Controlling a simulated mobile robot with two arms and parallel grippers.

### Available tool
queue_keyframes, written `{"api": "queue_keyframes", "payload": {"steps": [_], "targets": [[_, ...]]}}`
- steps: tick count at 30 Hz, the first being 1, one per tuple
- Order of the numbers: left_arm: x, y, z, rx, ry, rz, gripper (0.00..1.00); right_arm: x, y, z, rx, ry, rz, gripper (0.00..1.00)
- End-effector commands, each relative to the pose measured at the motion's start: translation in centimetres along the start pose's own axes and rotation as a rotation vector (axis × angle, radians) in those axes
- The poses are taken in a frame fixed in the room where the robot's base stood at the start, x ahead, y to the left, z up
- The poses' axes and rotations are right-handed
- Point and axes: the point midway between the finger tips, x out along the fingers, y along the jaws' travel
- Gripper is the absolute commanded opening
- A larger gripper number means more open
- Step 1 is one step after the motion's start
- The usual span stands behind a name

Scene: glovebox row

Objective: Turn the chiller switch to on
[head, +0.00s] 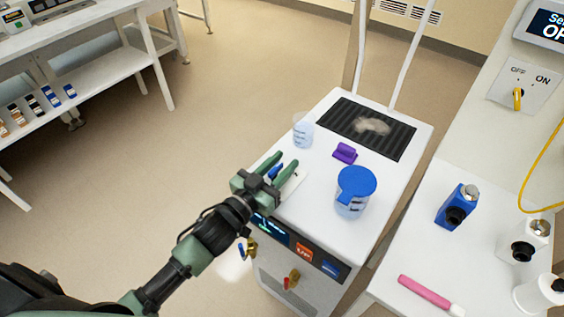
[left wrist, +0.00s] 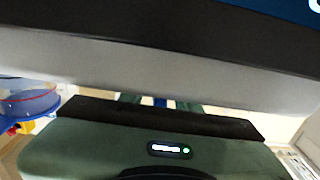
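The switch is a yellow knob (head: 518,98) on a pale plate (head: 525,88) marked OFF and ON, at the far right of the head view. The knob stands roughly upright below the OFF mark. A screen (head: 548,24) above it is cut off by the frame edge. My left gripper (head: 283,166) is over the near left part of the white cart, far from the switch. Its green fingers are apart, with something small and blue between them that seems untouched. The left wrist view shows the fingers (left wrist: 160,101) largely hidden. My right gripper is not in view.
The white cart (head: 312,196) carries a blue-lidded jug (head: 354,191), a clear beaker (head: 303,131), a purple block (head: 345,153) and a black ribbed mat (head: 388,142). The right bench holds a blue bottle (head: 456,206), white bottles, a pink marker (head: 428,295) and a yellow cable (head: 530,180).

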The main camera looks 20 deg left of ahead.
Motion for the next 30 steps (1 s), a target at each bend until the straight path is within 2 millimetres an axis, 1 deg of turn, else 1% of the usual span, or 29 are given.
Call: {"api": "queue_keyframes", "payload": {"steps": [5, 6, 8, 9, 20, 26, 30], "targets": [[0.0, 0.0, 0.0, 0.0, 0.0, 0.0, 0.33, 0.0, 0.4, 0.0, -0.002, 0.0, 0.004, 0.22], [0.0, 0.0, 0.0, 0.0, 0.0, 0.0, 0.22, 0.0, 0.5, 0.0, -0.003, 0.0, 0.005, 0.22], [0.0, 0.0, 0.0, 0.0, 0.0, 0.0, 0.05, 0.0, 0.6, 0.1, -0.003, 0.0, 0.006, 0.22], [0.0, 0.0, 0.0, 0.0, 0.0, 0.0, 0.0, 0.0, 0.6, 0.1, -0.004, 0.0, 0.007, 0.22], [0.0, 0.0, -0.1, 0.003, -0.001, 0.035, 0.0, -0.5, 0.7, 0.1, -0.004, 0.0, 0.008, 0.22], [0.0, 0.2, -0.3, 0.008, -0.002, 0.139, 0.0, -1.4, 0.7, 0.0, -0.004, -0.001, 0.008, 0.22], [-0.1, 0.4, -0.2, 0.009, -0.002, 0.238, 0.0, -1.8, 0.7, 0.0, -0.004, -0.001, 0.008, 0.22]]}}
